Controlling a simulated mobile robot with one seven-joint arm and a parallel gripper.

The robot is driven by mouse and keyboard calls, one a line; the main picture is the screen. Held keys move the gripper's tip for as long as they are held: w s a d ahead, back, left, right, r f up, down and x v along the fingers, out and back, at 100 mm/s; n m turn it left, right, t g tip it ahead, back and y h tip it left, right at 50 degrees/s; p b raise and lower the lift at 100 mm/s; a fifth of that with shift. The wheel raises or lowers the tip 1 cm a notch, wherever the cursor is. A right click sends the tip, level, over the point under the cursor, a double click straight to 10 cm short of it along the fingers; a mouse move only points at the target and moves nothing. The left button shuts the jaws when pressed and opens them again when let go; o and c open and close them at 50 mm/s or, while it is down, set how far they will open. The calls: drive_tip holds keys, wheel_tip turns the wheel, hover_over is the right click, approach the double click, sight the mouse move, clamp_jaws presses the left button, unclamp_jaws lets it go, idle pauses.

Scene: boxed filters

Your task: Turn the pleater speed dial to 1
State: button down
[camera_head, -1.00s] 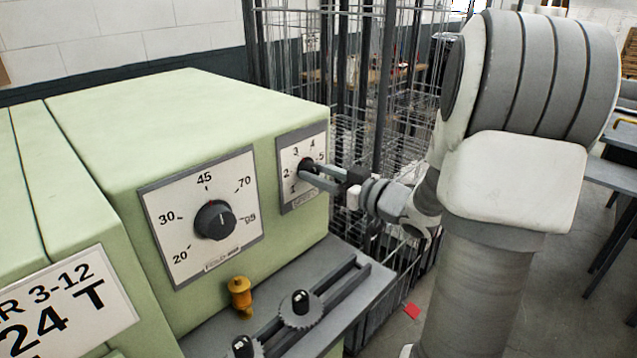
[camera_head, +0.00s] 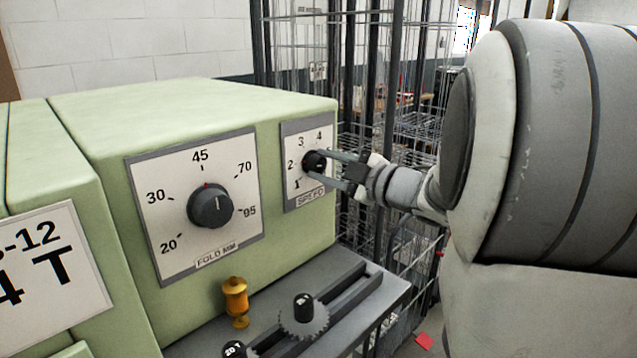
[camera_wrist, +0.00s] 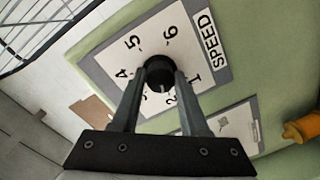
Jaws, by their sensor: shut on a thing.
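The pleater speed dial (camera_head: 315,162) is a small black round knob on a white plate marked SPEED (camera_head: 310,196), at the right of the green machine's front. My gripper (camera_head: 316,164) reaches it from the right, one finger above and one below. In the wrist view the dial (camera_wrist: 159,70) sits between the fingertips of my gripper (camera_wrist: 158,77), which is shut on it. A pale line on the knob points down there, roughly toward the 2. The 1, 2, 4, 5 and 6 show around it; the fingers partly cover the lower side.
A larger FOLD MM dial (camera_head: 211,206) is left of the speed plate. A yellow-orange knob (camera_head: 236,300) and a slotted ledge with black knobs (camera_head: 304,308) are below. Wire racks (camera_head: 410,130) stand behind and to the right of the machine.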

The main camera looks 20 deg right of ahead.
drive_tip(key=n+b, duration=0.4)
drive_tip(key=b, duration=0.1)
drive_tip(key=n+b, duration=0.2)
drive_tip(key=shift+f, duration=0.3)
drive_tip(key=n+b, duration=0.4)
drive_tip(key=shift+r+t+b, duration=0.1)
drive_tip(key=shift+t+b, duration=0.2)
drive_tip(key=shift+b, duration=0.1)
drive_tip(key=shift+r+n+h+b, duration=0.15)
drive_tip(key=shift+n+h+b, duration=0.15)
drive_tip(key=shift+n+b, duration=0.6)
drive_tip(key=shift+c, duration=2.1)
unclamp_jaws()
drive_tip(key=shift+s, duration=0.2)
